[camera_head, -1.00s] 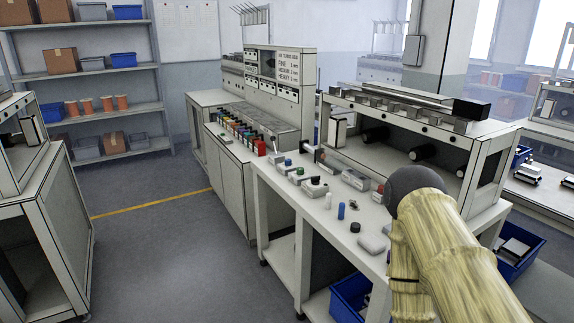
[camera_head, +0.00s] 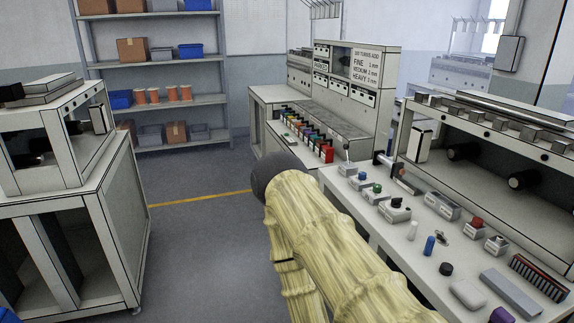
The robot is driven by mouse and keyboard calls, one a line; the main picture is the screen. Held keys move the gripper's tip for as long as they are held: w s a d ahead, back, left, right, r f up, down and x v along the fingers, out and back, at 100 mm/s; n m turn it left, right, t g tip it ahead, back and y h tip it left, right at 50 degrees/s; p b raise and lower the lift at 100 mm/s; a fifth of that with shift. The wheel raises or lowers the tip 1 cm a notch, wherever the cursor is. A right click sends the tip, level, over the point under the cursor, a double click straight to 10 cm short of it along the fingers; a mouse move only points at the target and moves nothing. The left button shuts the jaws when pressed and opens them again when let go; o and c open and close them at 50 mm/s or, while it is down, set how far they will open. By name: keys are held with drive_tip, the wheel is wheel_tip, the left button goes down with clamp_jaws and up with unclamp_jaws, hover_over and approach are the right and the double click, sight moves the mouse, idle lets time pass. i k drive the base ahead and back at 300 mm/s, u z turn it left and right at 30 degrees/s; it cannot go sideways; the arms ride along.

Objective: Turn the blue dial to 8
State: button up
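A small box with a blue knob (camera_head: 362,177), which looks like the blue dial, sits on the left part of the white workbench (camera_head: 415,268). Its markings and the number it points to are too small to read. My arm, in a yellowish sleeve, reaches up from the bottom with a dark rounded part (camera_head: 283,172) at its far end, left of the blue knob and apart from it in the picture. No gripper fingers show.
Near the blue knob are a green knob (camera_head: 377,188), a black knob (camera_head: 397,202) and a lever (camera_head: 346,152). A red button (camera_head: 477,222), a blue cylinder (camera_head: 430,245) and a brush (camera_head: 538,277) lie further right. Open floor (camera_head: 195,240) is on the left.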

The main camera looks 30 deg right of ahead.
sight(362, 175)
drive_tip(key=u, duration=0.3)
drive_tip(key=i, duration=0.9)
drive_tip(key=z, duration=0.6)
drive_tip(key=i, duration=0.75)
drive_tip(key=z, duration=0.9)
